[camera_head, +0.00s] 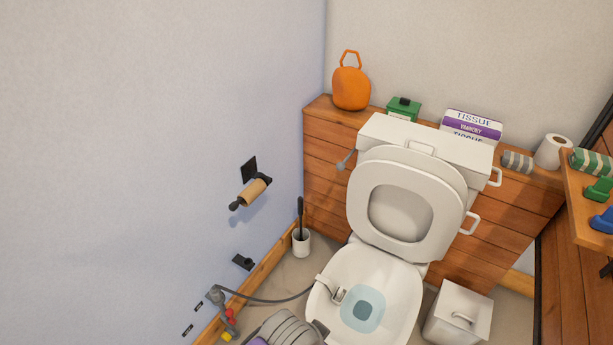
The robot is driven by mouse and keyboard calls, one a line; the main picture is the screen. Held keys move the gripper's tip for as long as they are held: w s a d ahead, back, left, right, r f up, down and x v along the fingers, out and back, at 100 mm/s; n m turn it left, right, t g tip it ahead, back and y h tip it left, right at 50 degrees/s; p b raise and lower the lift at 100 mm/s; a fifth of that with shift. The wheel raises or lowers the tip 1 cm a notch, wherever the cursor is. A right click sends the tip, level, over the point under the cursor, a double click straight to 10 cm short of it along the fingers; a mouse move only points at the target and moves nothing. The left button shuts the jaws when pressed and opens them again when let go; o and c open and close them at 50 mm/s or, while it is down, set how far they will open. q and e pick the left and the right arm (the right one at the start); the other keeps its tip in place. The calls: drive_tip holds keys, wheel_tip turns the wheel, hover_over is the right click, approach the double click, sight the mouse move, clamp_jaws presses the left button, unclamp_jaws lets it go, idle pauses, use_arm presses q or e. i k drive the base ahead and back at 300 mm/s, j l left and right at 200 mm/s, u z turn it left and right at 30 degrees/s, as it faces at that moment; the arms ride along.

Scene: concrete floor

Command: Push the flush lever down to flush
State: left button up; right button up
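The white toilet tank (385,128) stands against a wooden plank ledge. The flush lever (346,160), a small grey lever, sticks out at the tank's left side near its front. It points down and to the left. The toilet lid and seat (400,200) are raised against the tank. The bowl (385,290) below is open, with bluish water (362,310) in it. Neither my left nor my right gripper can be made out in this view, and nothing touches the lever.
An orange container (351,88), a green box (403,108) and a tissue box (471,127) stand along the ledge. A paper holder (250,191) juts from the left wall. A brush holder (301,242), hose (270,299) and white bin (459,312) flank the bowl. A grey ribbed object (284,331) is cut off below.

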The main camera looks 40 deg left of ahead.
sight(340, 166)
drive_tip(key=j+u, duration=0.7)
drive_tip(key=u, duration=0.2)
